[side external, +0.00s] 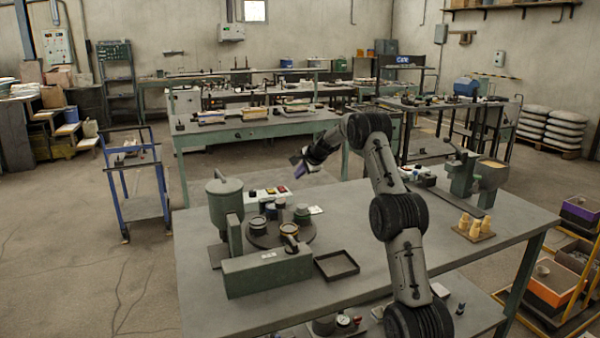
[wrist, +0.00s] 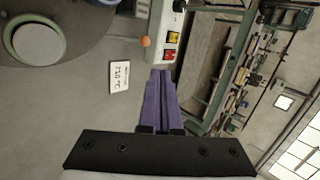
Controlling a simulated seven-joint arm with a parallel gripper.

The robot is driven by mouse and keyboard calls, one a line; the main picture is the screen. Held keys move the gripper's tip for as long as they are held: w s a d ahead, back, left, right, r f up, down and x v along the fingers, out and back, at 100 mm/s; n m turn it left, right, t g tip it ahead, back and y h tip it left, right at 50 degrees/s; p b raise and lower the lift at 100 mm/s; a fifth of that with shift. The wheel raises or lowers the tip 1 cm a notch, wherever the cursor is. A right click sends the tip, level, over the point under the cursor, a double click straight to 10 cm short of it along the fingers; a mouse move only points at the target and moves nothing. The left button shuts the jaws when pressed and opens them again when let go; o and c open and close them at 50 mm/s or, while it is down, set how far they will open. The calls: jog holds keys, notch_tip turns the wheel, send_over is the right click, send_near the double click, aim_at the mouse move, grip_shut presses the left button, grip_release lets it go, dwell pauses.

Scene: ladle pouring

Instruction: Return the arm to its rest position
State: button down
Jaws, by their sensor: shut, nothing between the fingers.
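My gripper (side external: 299,171) is in the air above the far part of the grey workbench (side external: 375,215), its purple fingers pointing down and to the left in the side view. In the wrist view the purple fingers (wrist: 160,74) lie together, with nothing between them. My arm rises from the bench's near right side and bends over toward the back. The gripper touches nothing that I can see.
A green machine (side external: 267,272) with a round turntable (side external: 266,238) bearing several small pots stands at left. An empty dark tray (side external: 337,265) lies beside it. A button box (wrist: 170,48) and a white card (wrist: 119,77) lie near the gripper. Yellow pieces (side external: 474,227) stand at right.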

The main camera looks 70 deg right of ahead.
jog(key=shift+s+a+r, duration=0.1)
jog(key=shift+s+r, duration=0.1)
jog(key=shift+r, duration=0.25)
